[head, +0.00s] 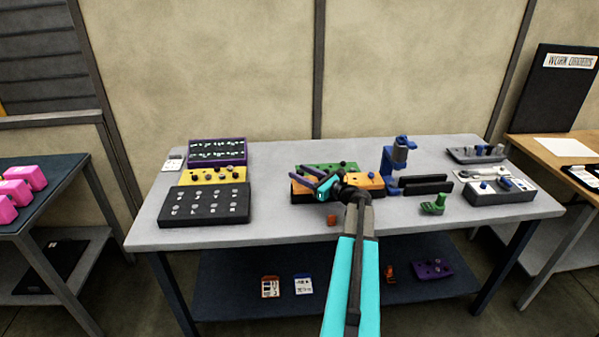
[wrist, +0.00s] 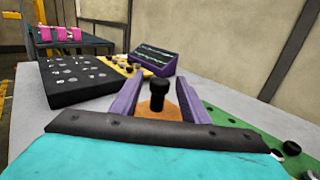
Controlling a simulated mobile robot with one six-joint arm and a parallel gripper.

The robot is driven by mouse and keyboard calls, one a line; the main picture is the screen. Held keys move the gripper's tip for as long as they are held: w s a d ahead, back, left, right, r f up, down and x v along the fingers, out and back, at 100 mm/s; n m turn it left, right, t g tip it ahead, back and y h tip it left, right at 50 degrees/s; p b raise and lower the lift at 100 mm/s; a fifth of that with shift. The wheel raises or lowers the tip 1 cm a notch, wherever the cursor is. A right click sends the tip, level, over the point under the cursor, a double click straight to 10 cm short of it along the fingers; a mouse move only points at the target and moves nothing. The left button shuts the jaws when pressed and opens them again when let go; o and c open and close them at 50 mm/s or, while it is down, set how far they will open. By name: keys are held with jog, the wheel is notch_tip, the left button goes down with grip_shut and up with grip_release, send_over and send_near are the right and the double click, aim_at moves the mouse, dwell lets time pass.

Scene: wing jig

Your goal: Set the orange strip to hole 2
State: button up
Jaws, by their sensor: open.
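The orange strip (head: 370,184) lies on a dark base in the middle of the grey table, partly hidden by my arm in the head view. In the wrist view, part of the orange strip (wrist: 146,107) shows between my purple fingers, with a black knob (wrist: 158,97) standing upright on it. My gripper (head: 308,177) is open over the strip's left part. In the wrist view its fingers (wrist: 159,82) stand on either side of the knob, with no clear grip on it. Hole 2 cannot be made out.
A green strip (head: 325,168) with knobs lies just behind. Left are a black panel (head: 205,218), a yellow strip (head: 232,175) and a purple box (head: 217,145). Right are a blue fixture (head: 390,184), black bars (head: 428,187) and a grey box (head: 510,196).

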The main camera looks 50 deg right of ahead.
jog(key=shift+w, duration=0.4)
grip_shut()
